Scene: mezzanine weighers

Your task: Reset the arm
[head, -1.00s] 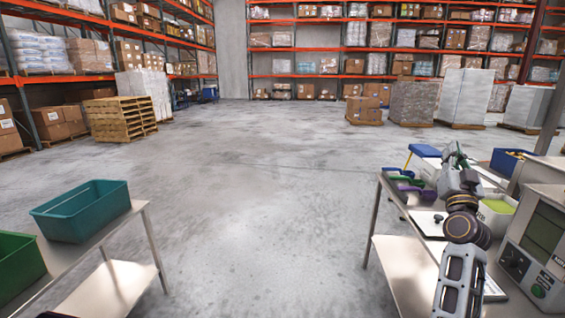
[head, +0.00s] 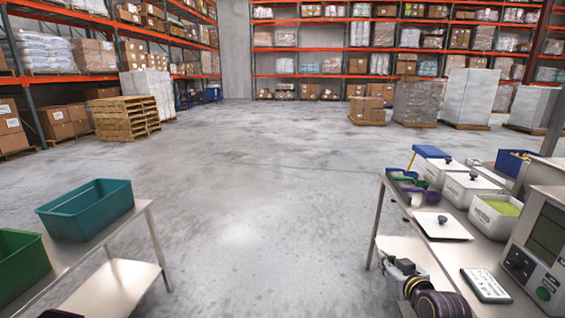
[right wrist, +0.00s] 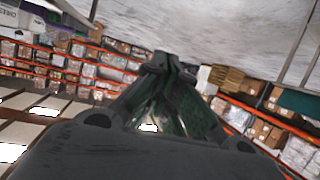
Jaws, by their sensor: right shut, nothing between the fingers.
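My right gripper (right wrist: 172,72) is shut and empty in the right wrist view, its dark fingers together. In the head view my right arm is folded low at the bottom right, beside the near left edge of the right steel table (head: 376,225). The right gripper's end there is small and partly hidden. My left gripper is not in view.
The left table (head: 112,285) holds a teal bin (head: 85,212) and a green bin (head: 20,268). Open floor lies between them.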

